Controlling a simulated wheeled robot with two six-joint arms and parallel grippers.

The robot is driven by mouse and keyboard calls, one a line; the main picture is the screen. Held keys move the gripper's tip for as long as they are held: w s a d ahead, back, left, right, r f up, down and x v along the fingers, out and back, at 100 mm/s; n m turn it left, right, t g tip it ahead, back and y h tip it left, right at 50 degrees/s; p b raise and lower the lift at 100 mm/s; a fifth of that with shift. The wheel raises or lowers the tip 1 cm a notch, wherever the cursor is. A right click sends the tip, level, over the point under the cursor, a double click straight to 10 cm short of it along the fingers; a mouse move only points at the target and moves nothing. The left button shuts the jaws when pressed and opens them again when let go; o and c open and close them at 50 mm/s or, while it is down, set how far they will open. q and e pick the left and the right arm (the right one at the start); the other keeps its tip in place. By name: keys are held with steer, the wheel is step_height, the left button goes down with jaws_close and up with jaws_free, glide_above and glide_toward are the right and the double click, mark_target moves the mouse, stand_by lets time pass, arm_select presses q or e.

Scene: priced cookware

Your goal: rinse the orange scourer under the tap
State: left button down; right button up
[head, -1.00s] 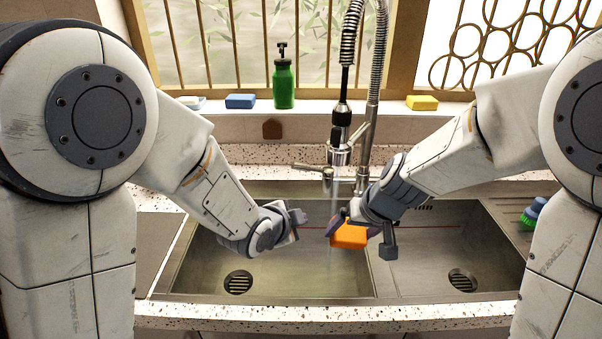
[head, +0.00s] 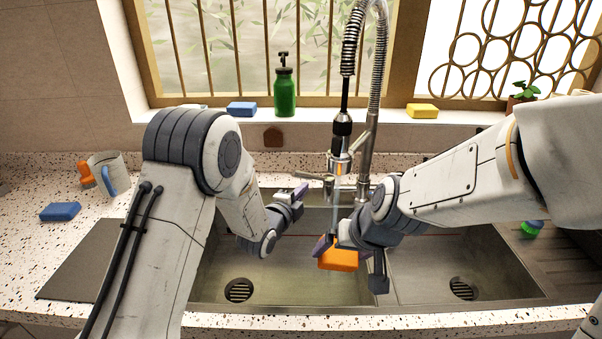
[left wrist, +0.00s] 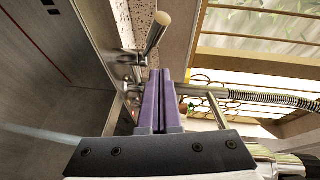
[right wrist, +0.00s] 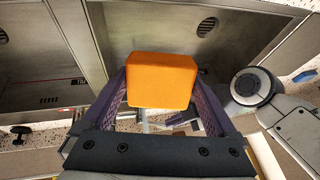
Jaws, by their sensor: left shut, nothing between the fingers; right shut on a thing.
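The orange scourer (head: 338,260) is held over the left sink basin, below the tap spout (head: 339,163). My right gripper (head: 328,246) is shut on it; the right wrist view shows the scourer (right wrist: 162,80) between the purple fingers. A faint pale stream appears to run down from the spout toward the scourer; I cannot tell how it meets it. My left gripper (head: 300,191) is shut and empty, just below and left of the tap lever (head: 313,176). In the left wrist view its closed fingers (left wrist: 160,85) point toward the lever (left wrist: 156,36), with contact unclear.
The steel sink has two basins with drains (head: 238,290). A green soap bottle (head: 284,92), a blue sponge (head: 241,109) and a yellow sponge (head: 422,111) stand on the sill. A mug (head: 106,172) and another blue sponge (head: 60,212) are on the left counter. A green brush (head: 531,229) lies right.

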mark_target(307, 175)
step_height(307, 175, up, 2)
steer(key=shift+r+p, duration=0.1)
steer(key=shift+p, duration=0.75)
arm_select(q)
steer(key=w, duration=0.3)
steer(key=w+f, duration=0.1)
steer(key=w, duration=0.1)
steer(key=shift+w+a, duration=0.25)
steer(key=shift+w, duration=0.1)
